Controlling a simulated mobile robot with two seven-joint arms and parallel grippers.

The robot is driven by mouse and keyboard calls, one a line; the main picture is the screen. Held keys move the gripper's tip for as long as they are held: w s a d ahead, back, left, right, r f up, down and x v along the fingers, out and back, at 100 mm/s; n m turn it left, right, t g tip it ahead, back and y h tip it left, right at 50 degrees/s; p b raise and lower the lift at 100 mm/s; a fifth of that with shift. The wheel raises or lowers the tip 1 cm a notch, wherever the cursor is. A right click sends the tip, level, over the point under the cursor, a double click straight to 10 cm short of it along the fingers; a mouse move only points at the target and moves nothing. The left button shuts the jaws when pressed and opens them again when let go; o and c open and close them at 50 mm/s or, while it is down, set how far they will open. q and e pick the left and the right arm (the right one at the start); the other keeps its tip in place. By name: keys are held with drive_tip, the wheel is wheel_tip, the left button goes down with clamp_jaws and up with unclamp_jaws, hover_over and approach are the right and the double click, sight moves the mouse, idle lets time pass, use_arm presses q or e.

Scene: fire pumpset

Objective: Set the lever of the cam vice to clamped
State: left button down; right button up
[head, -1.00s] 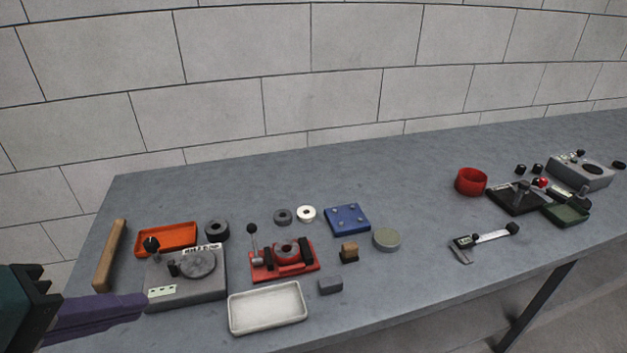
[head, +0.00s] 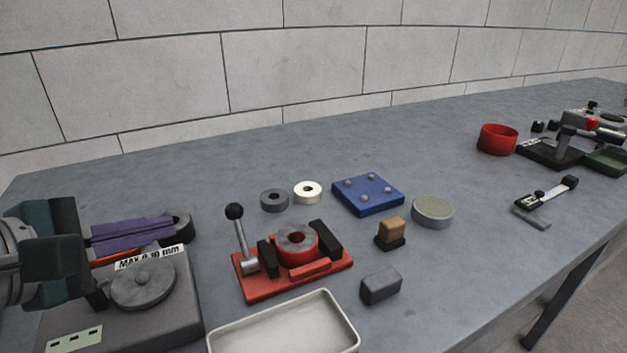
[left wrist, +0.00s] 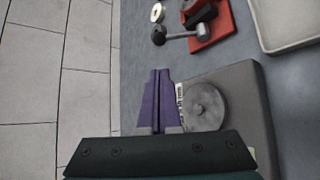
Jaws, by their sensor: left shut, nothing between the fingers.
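The cam vice (head: 292,270) is a red base with dark jaw blocks and a grey-and-red ring part between them. Its lever (head: 240,238), a silver rod with a black ball, stands nearly upright at the vice's left end. The vice also shows at the top of the left wrist view (left wrist: 210,22), with the lever (left wrist: 180,36) pointing left there. My left gripper (head: 172,230) has purple fingers, shut and empty, above the grey gauge block and left of the lever, apart from it. The fingers also show in the left wrist view (left wrist: 158,75). My right gripper is not in view.
A grey block with a round disc (head: 143,285) lies below my left gripper. A white tray (head: 350,325) is in front of the vice. A grey block (head: 381,285), a wooden-topped block (head: 391,233) and a blue plate (head: 368,194) stand to its right. Rings (head: 274,200) lie behind.

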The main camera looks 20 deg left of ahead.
sight(241, 236)
use_arm(q)
drive_tip(key=shift+d, duration=0.15)
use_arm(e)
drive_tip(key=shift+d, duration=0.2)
use_arm(q)
drive_tip(key=b+x, duration=0.3)
drive_tip(key=x, duration=0.6)
drive_tip(key=shift+w+f, duration=0.15)
drive_tip(key=shift+w, duration=0.25)
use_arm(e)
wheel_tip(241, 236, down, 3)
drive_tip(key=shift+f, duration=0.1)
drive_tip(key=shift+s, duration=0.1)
